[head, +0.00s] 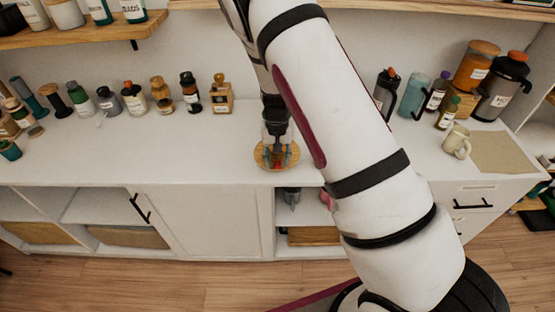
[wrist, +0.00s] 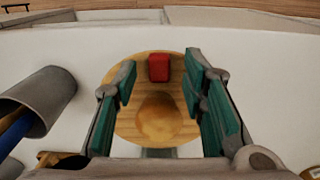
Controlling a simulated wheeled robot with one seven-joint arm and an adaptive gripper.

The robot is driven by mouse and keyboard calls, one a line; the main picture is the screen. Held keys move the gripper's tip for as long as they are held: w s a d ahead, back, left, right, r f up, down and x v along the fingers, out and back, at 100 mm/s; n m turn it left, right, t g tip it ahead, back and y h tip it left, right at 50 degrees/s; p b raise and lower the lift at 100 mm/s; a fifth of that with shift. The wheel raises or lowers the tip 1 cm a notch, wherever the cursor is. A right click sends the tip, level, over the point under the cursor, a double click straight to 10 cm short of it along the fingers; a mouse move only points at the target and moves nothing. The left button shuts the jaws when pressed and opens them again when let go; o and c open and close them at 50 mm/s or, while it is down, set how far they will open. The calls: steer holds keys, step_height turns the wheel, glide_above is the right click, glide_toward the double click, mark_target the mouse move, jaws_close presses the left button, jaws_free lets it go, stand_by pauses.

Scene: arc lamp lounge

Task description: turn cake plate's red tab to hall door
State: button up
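I cannot tell how high the fingertips are. In the head view my gripper (head: 276,152) hides much of the plate (head: 292,155). No hall door shows in either view.
Several bottles and jars (head: 132,97) stand along the counter's back left. At the right are a mug (head: 457,141), a beige mat (head: 503,152) and tall containers (head: 503,86). The counter's front (head: 200,172) is clear.

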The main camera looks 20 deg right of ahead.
steer(key=shift+f, duration=0.3)
jaws_close()
